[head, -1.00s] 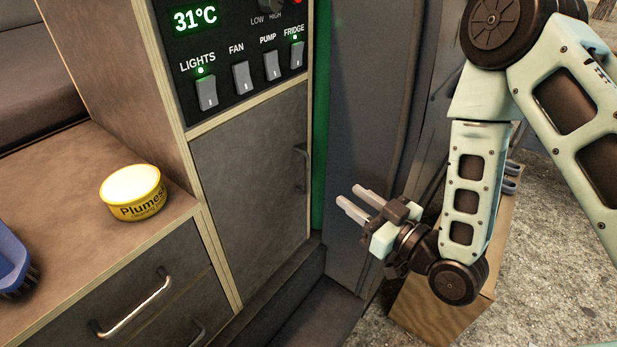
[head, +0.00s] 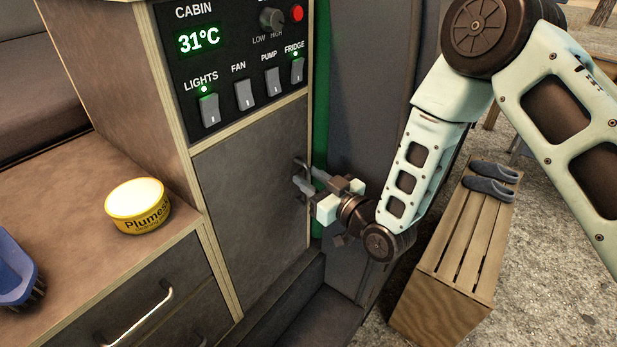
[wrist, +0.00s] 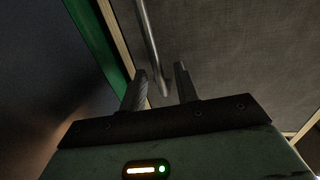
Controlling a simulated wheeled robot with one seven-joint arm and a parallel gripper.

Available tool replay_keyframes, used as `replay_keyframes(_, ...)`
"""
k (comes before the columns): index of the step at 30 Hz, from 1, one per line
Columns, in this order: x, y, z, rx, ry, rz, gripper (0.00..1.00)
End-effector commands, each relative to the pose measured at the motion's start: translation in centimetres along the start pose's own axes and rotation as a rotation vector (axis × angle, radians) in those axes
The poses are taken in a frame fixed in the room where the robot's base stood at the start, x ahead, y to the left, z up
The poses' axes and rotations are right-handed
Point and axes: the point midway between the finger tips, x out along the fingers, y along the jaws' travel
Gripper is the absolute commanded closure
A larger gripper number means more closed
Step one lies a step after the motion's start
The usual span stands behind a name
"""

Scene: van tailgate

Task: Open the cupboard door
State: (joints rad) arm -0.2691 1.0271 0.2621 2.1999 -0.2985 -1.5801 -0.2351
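The grey cupboard door (head: 245,195) is shut, flush in its light wood frame below the switch panel. Its vertical bar handle (head: 299,165) is near the door's right edge and is partly hidden by my fingers. My gripper (head: 302,181) is at the handle, reaching in from the right. In the wrist view the two fingers (wrist: 160,82) stand apart, with the lower end of the handle (wrist: 152,45) showing between them. The fingers do not look closed on the bar. The door (wrist: 240,60) fills the right of that view.
The switch panel (head: 245,65) is above the door. A yellow tin (head: 138,208) and a blue brush (head: 14,270) lie on the counter, above a drawer handle (head: 140,318). A slatted wooden bench (head: 465,235) with dark slippers (head: 490,180) stands outside at right.

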Motion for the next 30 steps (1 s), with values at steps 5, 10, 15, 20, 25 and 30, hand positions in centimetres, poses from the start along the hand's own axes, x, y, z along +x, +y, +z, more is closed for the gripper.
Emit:
replay_keyframes(5,0.0,0.0,0.0,0.0,0.0,-0.001,0.83)
replay_keyframes(10,0.0,0.0,0.0,0.0,0.0,-0.001,1.0)
replay_keyframes(15,-0.1,-0.1,0.1,0.0,0.0,0.003,1.0)
replay_keyframes(20,-0.8,-0.2,0.2,0.001,0.0,0.033,1.0)
replay_keyframes(25,-2.5,-0.6,0.4,0.001,-0.001,0.111,1.0)
replay_keyframes(30,-5.2,-1.6,0.5,0.0,0.0,0.236,1.0)
